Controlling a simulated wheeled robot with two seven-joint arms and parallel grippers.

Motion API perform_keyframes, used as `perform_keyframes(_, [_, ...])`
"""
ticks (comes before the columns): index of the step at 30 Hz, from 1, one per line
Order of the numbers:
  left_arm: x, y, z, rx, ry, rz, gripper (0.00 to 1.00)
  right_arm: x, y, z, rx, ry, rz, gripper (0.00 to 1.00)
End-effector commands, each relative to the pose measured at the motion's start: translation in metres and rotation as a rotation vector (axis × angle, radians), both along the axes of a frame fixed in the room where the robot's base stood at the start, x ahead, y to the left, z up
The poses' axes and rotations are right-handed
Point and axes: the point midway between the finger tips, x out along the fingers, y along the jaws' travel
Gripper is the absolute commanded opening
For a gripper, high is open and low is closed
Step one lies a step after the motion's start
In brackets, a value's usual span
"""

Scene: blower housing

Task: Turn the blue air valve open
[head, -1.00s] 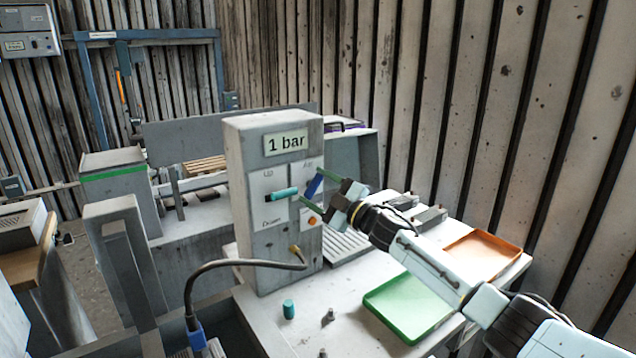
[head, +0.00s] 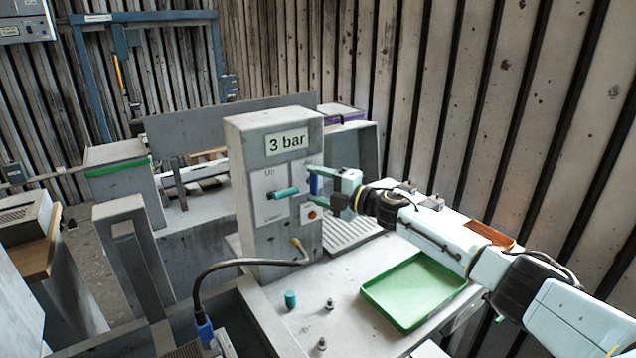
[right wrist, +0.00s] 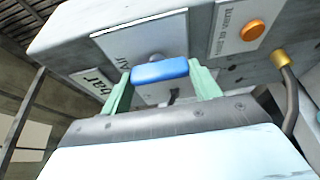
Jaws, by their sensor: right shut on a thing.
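The blue air valve (head: 315,184) is a blue handle on the front of the grey control box (head: 256,215), beside a teal lever. In the head view the handle stands upright. My right gripper (head: 318,187) is shut on it. The right wrist view shows the blue handle (right wrist: 160,71) between the two green fingers (right wrist: 162,85). The display (head: 287,143) on the box reads "3 bar". My left gripper is not in view.
The teal lever (head: 286,193) sticks out left of the valve, and an orange button (head: 312,214) sits below it. A black hose (head: 235,264) loops from the box. A green tray (head: 415,290), a teal cylinder (head: 290,299) and small metal pieces are on the bench.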

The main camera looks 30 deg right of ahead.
Motion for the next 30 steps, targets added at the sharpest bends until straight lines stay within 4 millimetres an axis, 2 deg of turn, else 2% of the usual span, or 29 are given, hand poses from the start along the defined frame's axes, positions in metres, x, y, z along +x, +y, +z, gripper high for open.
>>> perform_keyframes(15, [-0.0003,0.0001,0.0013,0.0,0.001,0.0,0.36,-0.0001,-0.0002,-0.0012,-0.021,-0.002,-0.001,0.39])
perform_keyframes(16, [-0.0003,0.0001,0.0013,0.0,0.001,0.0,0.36,-0.0001,-0.0002,-0.0012,-0.02,-0.001,-0.001,0.66])
perform_keyframes(20, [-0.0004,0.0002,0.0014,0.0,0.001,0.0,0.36,0.0,-0.0001,-0.0009,-0.019,-0.002,-0.001,0.83])
perform_keyframes(30, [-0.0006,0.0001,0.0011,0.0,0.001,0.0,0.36,-0.0018,-0.0013,-0.0004,-0.016,-0.002,-0.001,0.84])
